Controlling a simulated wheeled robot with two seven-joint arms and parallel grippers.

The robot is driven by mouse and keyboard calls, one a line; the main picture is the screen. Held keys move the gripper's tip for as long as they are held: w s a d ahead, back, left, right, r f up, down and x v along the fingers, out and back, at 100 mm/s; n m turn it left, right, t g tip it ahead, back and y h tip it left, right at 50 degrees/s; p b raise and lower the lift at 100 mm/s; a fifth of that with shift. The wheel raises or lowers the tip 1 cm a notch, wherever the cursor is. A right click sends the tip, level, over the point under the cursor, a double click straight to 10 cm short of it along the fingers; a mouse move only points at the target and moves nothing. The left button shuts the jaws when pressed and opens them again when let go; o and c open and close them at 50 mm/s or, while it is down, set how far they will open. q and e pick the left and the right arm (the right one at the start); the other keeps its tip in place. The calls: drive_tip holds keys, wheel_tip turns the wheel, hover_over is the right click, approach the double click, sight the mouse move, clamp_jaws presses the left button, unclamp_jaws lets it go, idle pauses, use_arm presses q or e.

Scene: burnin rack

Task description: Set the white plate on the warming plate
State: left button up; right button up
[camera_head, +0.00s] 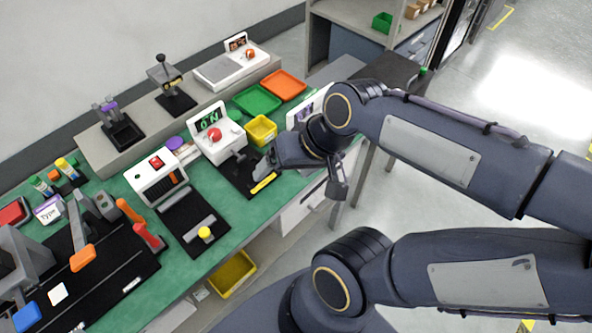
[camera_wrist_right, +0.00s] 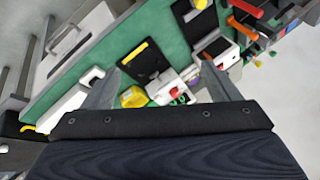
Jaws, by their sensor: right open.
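The only loose flat white piece I can make out is a small white square (camera_head: 58,293), likely the white plate, lying on a black mat at the lower left. My right gripper (camera_head: 297,187) is open and empty above the bench's front edge, far to the right of the white square. The right wrist view shows its two fingers (camera_wrist_right: 162,68) apart with nothing between them. My left gripper is not in view.
A white unit with a lit green display (camera_head: 220,142) stands beside a yellow bin (camera_head: 261,130). Green (camera_head: 257,99) and orange (camera_head: 285,85) trays lie behind. A white slotted box (camera_head: 152,180) and red and orange-handled clamps (camera_head: 148,236) crowd the left. The floor at right is clear.

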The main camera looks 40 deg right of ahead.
drive_tip(key=w+d+f+m+g+h+b, duration=0.1)
drive_tip(key=w+d+f+m, duration=0.3)
drive_tip(key=d, duration=0.1)
drive_tip(key=w+d+f+m+g+h+b, duration=0.1)
drive_tip(key=w+d+f+m+g+b, duration=0.1)
drive_tip(key=w+d+f+m, duration=0.2)
drive_tip(key=w+d+f+m+g+h+b, duration=0.1)
drive_tip(key=w+d+f+m, duration=0.3)
drive_tip(key=w+d+f, duration=0.1)
drive_tip(key=shift+w+d+f+g, duration=0.15)
drive_tip(key=shift+d+f+g, duration=0.1)
drive_tip(key=shift+d, duration=0.2)
drive_tip(key=shift+w+d+f+g, duration=0.1)
drive_tip(key=shift+d+f+g, duration=0.1)
drive_tip(key=shift+d, duration=0.2)
drive_tip(key=shift+d+f+m, duration=0.15)
drive_tip(key=shift+f+m, duration=0.15)
drive_tip(key=shift+f, duration=0.05)
wheel_tip(320, 180, down, 7)
drive_tip(key=shift+s+f, duration=0.1)
drive_tip(key=shift+f, duration=0.05)
drive_tip(key=c, duration=1.1)
drive_tip(key=shift+c, duration=0.2)
